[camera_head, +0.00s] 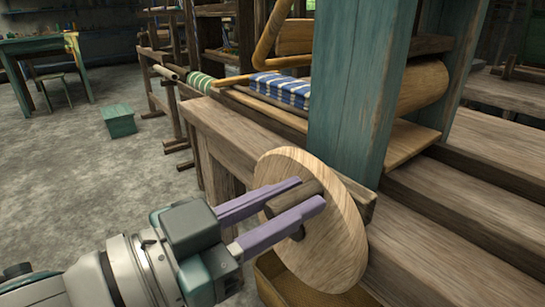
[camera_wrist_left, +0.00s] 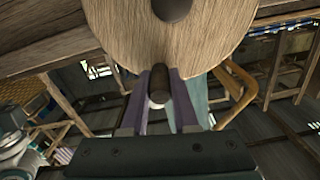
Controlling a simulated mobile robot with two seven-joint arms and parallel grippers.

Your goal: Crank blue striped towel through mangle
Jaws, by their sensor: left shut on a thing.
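The blue and white striped towel (camera_head: 282,89) lies on the wooden bed of the mangle, left of the teal post (camera_head: 357,90). Its right end is hidden behind the post. A wooden roller (camera_head: 422,88) shows right of the post. The round wooden crank disc (camera_head: 338,227) is on the near side of the mangle, and it also shows in the left wrist view (camera_wrist_left: 205,35). My left gripper (camera_head: 311,193) is shut on the dark crank handle (camera_head: 290,199), a finger on each side of it. The handle shows between the fingers in the left wrist view (camera_wrist_left: 159,88). My right gripper is out of view.
A green striped cloth (camera_head: 200,82) lies beyond the bed's left end. A teal box (camera_head: 118,120) and a stool (camera_head: 55,90) stand on the open grey floor at left. A woven basket (camera_head: 300,285) sits below the disc. Heavy beams (camera_head: 450,215) fill the right side.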

